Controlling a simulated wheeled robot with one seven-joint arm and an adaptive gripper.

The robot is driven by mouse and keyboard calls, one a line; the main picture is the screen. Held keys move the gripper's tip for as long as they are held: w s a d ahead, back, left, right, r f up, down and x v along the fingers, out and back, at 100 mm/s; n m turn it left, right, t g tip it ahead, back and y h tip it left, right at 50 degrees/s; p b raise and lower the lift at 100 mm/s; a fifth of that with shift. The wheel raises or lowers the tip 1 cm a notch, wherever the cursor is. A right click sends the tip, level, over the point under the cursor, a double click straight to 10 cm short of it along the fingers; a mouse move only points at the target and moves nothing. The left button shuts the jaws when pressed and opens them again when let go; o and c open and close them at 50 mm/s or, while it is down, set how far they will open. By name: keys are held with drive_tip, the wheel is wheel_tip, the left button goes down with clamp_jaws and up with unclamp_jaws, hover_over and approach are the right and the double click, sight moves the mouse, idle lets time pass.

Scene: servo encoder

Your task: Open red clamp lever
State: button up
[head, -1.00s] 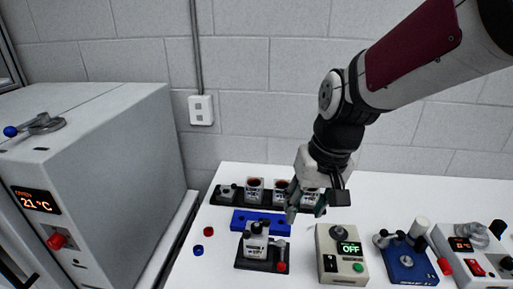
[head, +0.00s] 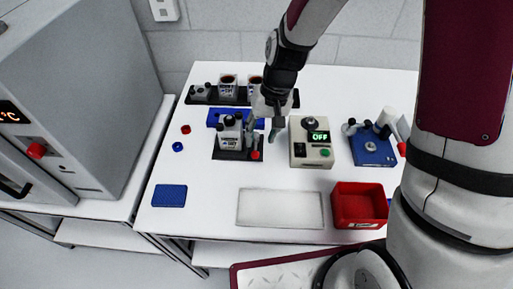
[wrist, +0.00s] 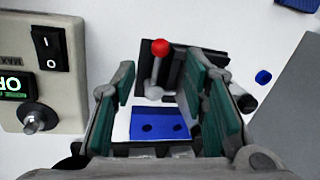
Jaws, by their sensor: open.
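The red clamp lever is a grey metal arm with a red ball knob (head: 255,155), at the right front of a black fixture base (head: 228,155). A white servo with black fittings (head: 230,135) stands on this base. My gripper (head: 263,131) points down just behind and right of the lever in the head view. In the wrist view the jaws (wrist: 163,84) are spread and empty. The red knob (wrist: 160,47) and its grey arm appear between the green finger pads, apart from them as far as I can tell. The right finger hides part of the fixture.
A blue two-hole block (wrist: 158,123) lies behind the fixture. A beige box reading OFF (head: 312,142) stands close on the right. A blue device (head: 371,150), red bin (head: 358,204), white mat (head: 280,208) and blue pad (head: 170,195) surround open white table.

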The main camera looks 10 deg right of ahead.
sight(256, 151)
drive_tip(key=f, duration=0.3)
drive_tip(key=a+f, duration=0.1)
drive_tip(key=f, duration=0.2)
drive_tip(key=shift+a+f, duration=0.15)
drive_tip(key=shift+f, duration=0.15)
drive_tip(key=shift+c, duration=0.2)
clamp_jaws()
